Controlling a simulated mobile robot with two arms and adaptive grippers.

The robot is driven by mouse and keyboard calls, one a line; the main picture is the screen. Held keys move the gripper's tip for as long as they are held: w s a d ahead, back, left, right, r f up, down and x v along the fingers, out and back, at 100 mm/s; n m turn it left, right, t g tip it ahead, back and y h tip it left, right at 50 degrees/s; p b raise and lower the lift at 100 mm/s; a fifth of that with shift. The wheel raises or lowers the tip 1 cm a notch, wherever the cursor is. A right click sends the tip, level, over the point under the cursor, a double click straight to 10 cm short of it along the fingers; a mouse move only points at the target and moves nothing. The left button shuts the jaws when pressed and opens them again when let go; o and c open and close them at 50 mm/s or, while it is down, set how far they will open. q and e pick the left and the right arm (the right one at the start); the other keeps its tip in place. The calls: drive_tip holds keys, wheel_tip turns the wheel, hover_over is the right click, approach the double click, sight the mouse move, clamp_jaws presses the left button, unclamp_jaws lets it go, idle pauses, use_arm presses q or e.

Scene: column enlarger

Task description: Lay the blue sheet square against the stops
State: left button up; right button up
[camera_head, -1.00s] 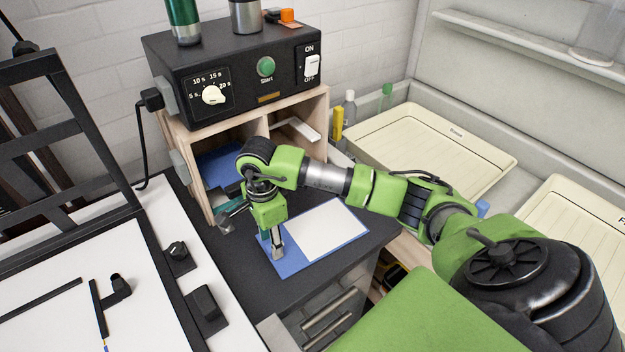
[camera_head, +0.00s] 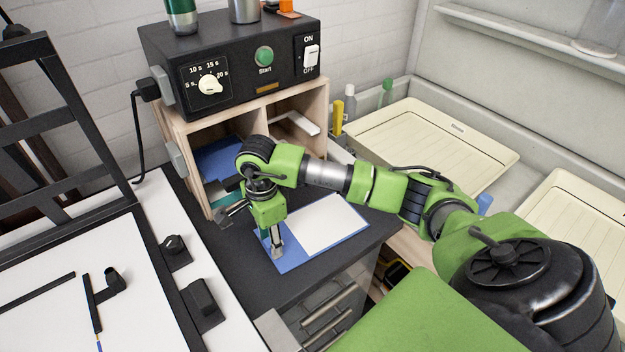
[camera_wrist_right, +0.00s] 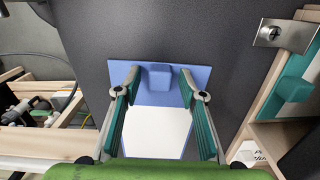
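The blue sheet (camera_head: 291,262) lies flat on the dark bench top, with a white sheet (camera_head: 325,222) covering much of it. In the right wrist view the blue sheet (camera_wrist_right: 148,97) carries a raised blue block (camera_wrist_right: 160,76). My right gripper (camera_wrist_right: 163,92) is open above it, one finger on each side of the block, holding nothing. In the head view the right gripper (camera_head: 254,230) hangs over the sheet's left end. Black bars, which look like the stops (camera_head: 92,303), are on the white board (camera_head: 50,325) at lower left. My left gripper is out of view.
A wooden cubby (camera_head: 325,120) with a black timer box (camera_head: 235,75) on top stands behind the sheet. Black knobs (camera_head: 174,252) line the board's right side, and a black frame (camera_head: 85,130) rises behind it. Cream trays (camera_head: 430,148) sit at right.

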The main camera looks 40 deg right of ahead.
idle(0.6)
clamp_jaws()
drive_tip(key=shift+r, duration=0.6)
idle(0.3)
drive_tip(key=shift+r+p, duration=0.55)
drive_tip(key=shift+r, duration=0.8)
